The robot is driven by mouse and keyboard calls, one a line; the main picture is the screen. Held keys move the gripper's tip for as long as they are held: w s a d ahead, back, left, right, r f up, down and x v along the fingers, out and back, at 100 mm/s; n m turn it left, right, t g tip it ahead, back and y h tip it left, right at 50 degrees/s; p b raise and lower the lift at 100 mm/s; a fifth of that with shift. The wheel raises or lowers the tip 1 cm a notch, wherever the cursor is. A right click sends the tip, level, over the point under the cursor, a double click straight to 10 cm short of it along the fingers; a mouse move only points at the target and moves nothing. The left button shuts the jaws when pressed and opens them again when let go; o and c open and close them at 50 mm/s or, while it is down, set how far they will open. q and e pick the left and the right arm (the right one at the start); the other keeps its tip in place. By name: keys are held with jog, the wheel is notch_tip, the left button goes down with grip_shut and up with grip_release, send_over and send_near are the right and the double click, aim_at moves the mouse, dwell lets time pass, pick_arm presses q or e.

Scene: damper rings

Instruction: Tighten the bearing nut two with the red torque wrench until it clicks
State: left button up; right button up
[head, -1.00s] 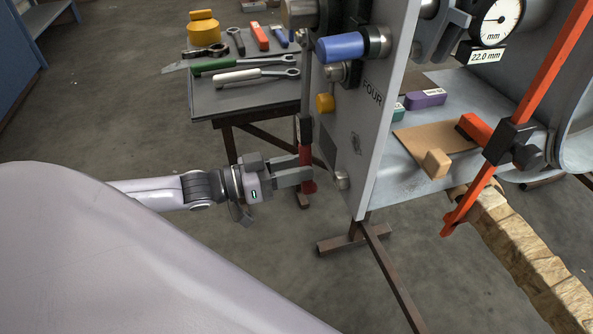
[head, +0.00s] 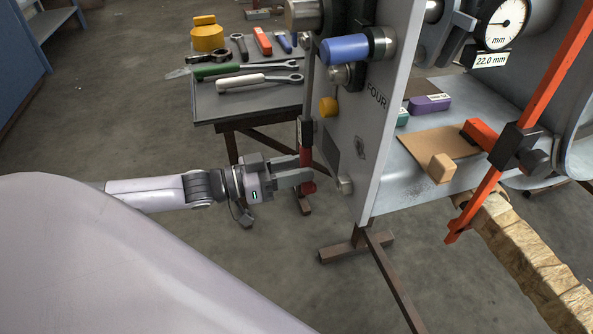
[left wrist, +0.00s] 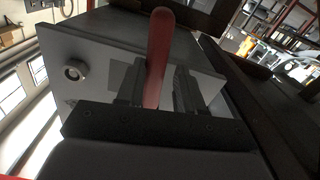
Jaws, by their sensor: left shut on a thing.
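The red torque wrench (head: 307,160) hangs nearly upright beside the left edge of the grey plate marked FOUR (head: 385,140). Its dark shaft runs up toward the round fittings at the plate's top. My left gripper (head: 304,176) is shut on the wrench's red handle near its lower end. In the left wrist view the red handle (left wrist: 158,50) stands between the two dark fingers (left wrist: 158,90). I cannot make out bearing nut two or how the wrench head sits on it. My right gripper is not in view.
A tool table (head: 250,105) behind holds several wrenches and a yellow pot (head: 207,36). A dial gauge (head: 503,22) and an orange bar (head: 550,85) are at right.

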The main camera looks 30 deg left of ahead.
pick_arm(q)
jog(key=shift+w+a+m+b, duration=0.6)
jog(key=shift+w+a+b, duration=0.15)
jog(key=shift+a, duration=0.35)
jog(key=shift+w+a+f, duration=0.15)
jog(key=shift+w+a, duration=0.05)
jog(key=shift+a, duration=0.05)
jog(key=shift+n, duration=0.9)
jog(key=s+d+p, duration=0.1)
jog(key=p, duration=0.1)
jog(key=s+d+p, duration=0.1)
jog(key=d+p, duration=0.1)
jog(key=shift+s+d, duration=0.15)
